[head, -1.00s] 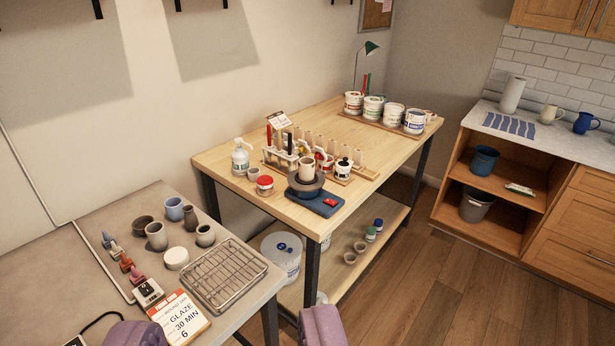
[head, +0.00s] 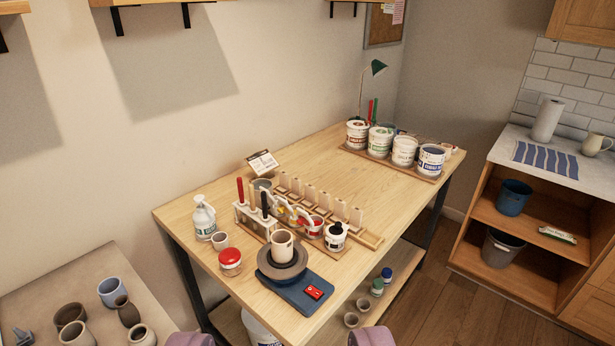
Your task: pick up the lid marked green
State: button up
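Several white tubs stand in a row on a wooden board at the back right of the wooden table. One tub with green markings (head: 380,142) is second from the left, beside a tub with red markings (head: 357,134). Its top is small in view, and I cannot read a mark on a separate lid.
On the near table (head: 317,180) are a scale (head: 297,292) with a cup on a wheel head, a red-lidded jar (head: 231,262), a pump bottle (head: 204,217) and a tool rack. The table's back middle is clear. A wooden cabinet (head: 475,250) stands right.

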aim_at(382, 132)
jog(key=i+l+u, duration=0.1)
jog(key=l, duration=0.3)
jog(key=i+l+u, duration=0.1)
jog(key=i+l, duration=0.15)
jog(key=i+l+u, duration=0.1)
jog(key=l, duration=0.45)
jog(key=i+l+u, duration=0.15)
jog(key=l, duration=0.25)
jog(key=i+l+u, duration=0.1)
jog(key=l, duration=0.3)
jog(key=i, duration=0.05)
